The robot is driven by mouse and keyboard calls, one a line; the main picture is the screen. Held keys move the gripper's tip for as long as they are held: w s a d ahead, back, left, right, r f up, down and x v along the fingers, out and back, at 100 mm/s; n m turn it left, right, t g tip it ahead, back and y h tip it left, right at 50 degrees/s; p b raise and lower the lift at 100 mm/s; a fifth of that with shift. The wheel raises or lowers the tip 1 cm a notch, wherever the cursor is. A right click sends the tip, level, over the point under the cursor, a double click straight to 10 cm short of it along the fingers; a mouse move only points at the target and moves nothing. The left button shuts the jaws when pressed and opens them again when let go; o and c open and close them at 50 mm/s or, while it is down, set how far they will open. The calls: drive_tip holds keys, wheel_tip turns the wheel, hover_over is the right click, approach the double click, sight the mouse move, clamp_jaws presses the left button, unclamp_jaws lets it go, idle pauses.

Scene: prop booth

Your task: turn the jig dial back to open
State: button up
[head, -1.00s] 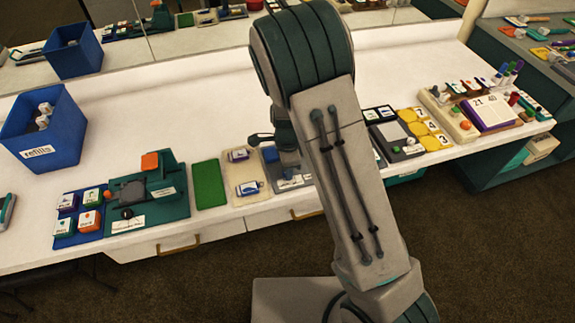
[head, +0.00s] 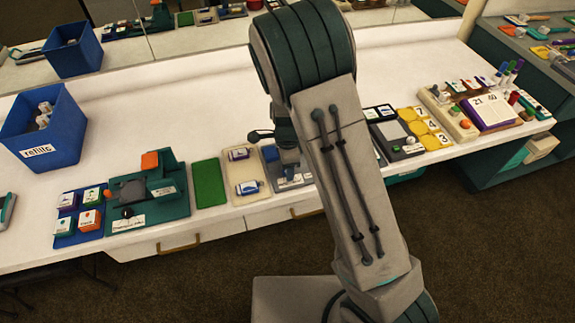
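A teal jig (head: 176,208) lies on the front left part of the white counter. A small round black knob (head: 127,212), which looks like its dial, sits at its front left corner, above a white label too small to read. I cannot tell which way the dial points. The jig also carries a grey plate (head: 128,190), a raised teal block and an orange piece (head: 150,160). My arm stands right of the jig, across the middle of the view. My gripper is mostly hidden behind the arm, and its fingers cannot be made out.
A blue tray (head: 66,240) with several labelled blocks adjoins the jig on the left. A green pad (head: 209,184) lies to its right. A blue refills bin (head: 48,128) stands behind. The counter (head: 150,110) behind the jig is clear, with a mirror along the back.

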wheel_tip(320, 180, up, 13)
idle(0.3)
idle(0.5)
drive_tip(key=s+d+r+n+t, duration=0.1)
drive_tip(key=s+d+r+n, duration=0.4)
drive_tip(key=s, duration=0.5)
drive_tip(key=s+d+r+n+t, duration=0.2)
drive_tip(key=s+d+r+n, duration=0.3)
drive_tip(key=s+d+n, duration=0.4)
drive_tip(key=shift+s+r+n, duration=0.35)
drive_tip(key=shift+s+n, duration=0.1)
drive_tip(key=shift+n, duration=0.55)
